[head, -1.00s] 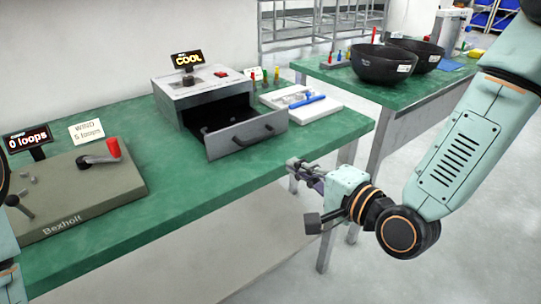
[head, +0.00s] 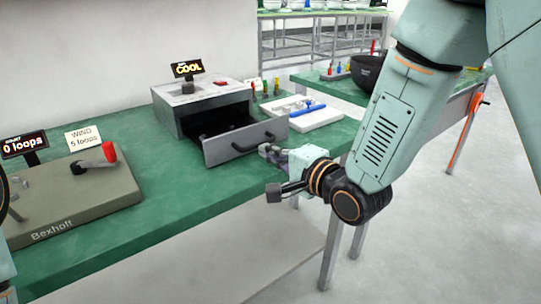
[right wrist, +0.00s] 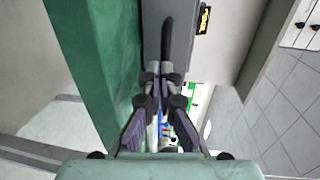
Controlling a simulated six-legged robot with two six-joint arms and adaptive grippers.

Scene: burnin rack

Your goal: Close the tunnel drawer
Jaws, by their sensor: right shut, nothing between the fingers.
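The tunnel drawer (head: 226,147) is pulled out of the front of the grey tunnel box (head: 200,99), whose small sign reads COOL. The drawer has a grey front with a dark bar handle (head: 256,142). My right gripper (head: 266,150) is shut and empty, in front of the drawer near the right end of the handle. In the right wrist view the shut fingertips (right wrist: 160,72) point at the drawer front, with the dark handle (right wrist: 167,35) just ahead of them. I cannot tell whether they touch it. My left gripper is not clearly in view; only a bit of my left arm shows at the left edge.
A winding fixture (head: 75,190) with a red-knobbed crank stands at the left of the green bench (head: 190,185). A white tray (head: 318,121) with a blue tool lies right of the drawer. A second green table with a black bowl (head: 366,74) is behind my right arm.

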